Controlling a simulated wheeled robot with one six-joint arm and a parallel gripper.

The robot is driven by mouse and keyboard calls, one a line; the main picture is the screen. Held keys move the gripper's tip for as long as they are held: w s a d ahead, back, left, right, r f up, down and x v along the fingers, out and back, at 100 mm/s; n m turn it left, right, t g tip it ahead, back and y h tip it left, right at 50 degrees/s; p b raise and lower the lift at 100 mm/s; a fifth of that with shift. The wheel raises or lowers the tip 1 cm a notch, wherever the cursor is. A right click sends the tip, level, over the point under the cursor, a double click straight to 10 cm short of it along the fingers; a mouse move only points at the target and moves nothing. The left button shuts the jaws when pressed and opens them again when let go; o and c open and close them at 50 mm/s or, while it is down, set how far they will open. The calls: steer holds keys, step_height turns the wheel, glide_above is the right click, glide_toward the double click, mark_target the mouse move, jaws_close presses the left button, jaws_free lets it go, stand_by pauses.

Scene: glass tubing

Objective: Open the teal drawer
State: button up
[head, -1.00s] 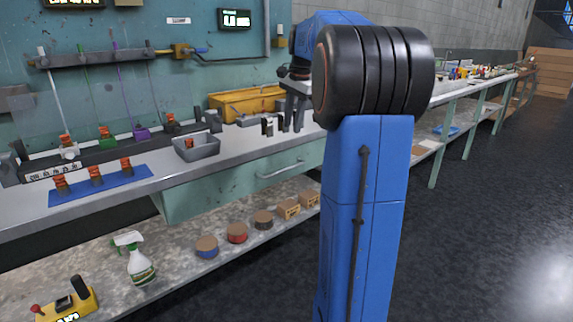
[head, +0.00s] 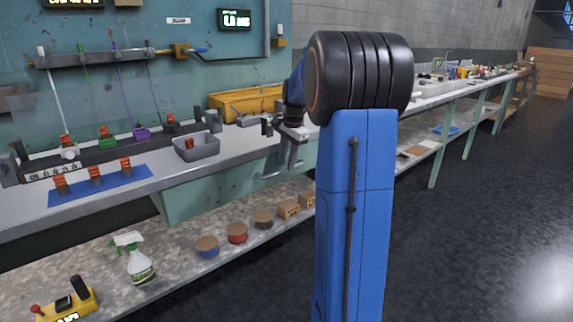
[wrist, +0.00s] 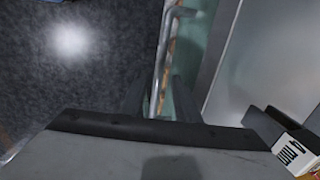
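The teal drawer (head: 215,190) sits shut under the bench top, its front facing the aisle. Its pale bar handle (head: 268,174) is partly hidden behind my gripper. My gripper (head: 292,160) points down in front of the drawer's right part, close to the handle. In the wrist view, the two dark fingers of my gripper (wrist: 160,100) stand apart. The handle (wrist: 163,50) runs into the gap between them, with the teal drawer front (wrist: 187,50) to the right. I cannot tell whether either finger touches the handle.
The bench top (head: 100,200) overhangs the drawer. A grey bin (head: 197,147) and a yellow toolbox (head: 245,102) stand on it. The lower shelf (head: 180,262) holds a spray bottle (head: 135,258), several tape rolls and small boxes. The floor (head: 470,240) right of my arm is clear.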

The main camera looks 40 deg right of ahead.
steer(key=shift+w+f, duration=0.1)
steer(key=shift+f, duration=0.65)
steer(key=shift+c, duration=0.2)
jaws_close()
steer(key=s, duration=1.8)
steer(key=shift+o, duration=0.2)
jaws_free()
steer(key=shift+r, duration=0.1)
steer(key=s+r, duration=0.3)
steer(key=r, duration=1.4)
steer(key=shift+s, duration=0.15)
